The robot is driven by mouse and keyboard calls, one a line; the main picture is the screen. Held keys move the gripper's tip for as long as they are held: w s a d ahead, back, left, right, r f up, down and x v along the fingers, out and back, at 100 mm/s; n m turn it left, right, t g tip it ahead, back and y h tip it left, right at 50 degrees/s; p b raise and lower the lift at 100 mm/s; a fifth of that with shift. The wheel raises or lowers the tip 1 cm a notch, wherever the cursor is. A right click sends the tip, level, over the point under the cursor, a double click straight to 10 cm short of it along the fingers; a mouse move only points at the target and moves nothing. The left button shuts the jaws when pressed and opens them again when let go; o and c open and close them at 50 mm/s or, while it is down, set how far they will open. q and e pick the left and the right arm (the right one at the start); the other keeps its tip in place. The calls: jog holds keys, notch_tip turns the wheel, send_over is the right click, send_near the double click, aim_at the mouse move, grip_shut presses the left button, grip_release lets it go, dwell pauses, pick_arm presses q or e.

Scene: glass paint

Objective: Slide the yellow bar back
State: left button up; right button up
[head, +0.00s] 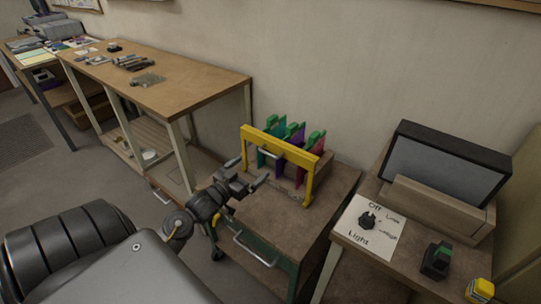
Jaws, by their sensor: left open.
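The yellow bar (277,146) is an upside-down U-shaped frame with two legs, standing across the front of the colored glass panels on a small brown-topped cart (270,225). The panels are teal (264,158), purple (282,150) and magenta (300,167), each with a green top piece. My left gripper (252,171) is open in front of the bar, near its left leg, with its fingers pointing toward it. I cannot tell whether a finger touches the bar. My right gripper is out of view.
To the right, a table holds a dark-screened box (440,172), a labeled light-switch panel (368,226) and a black-and-green device (437,260). A long wooden workbench (180,90) stands at the left. The wall is close behind the cart. The cart's front top is clear.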

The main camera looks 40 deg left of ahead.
aim_at(268, 154)
pick_arm(q)
jog(key=w, duration=1)
jog(key=shift+a, duration=0.2)
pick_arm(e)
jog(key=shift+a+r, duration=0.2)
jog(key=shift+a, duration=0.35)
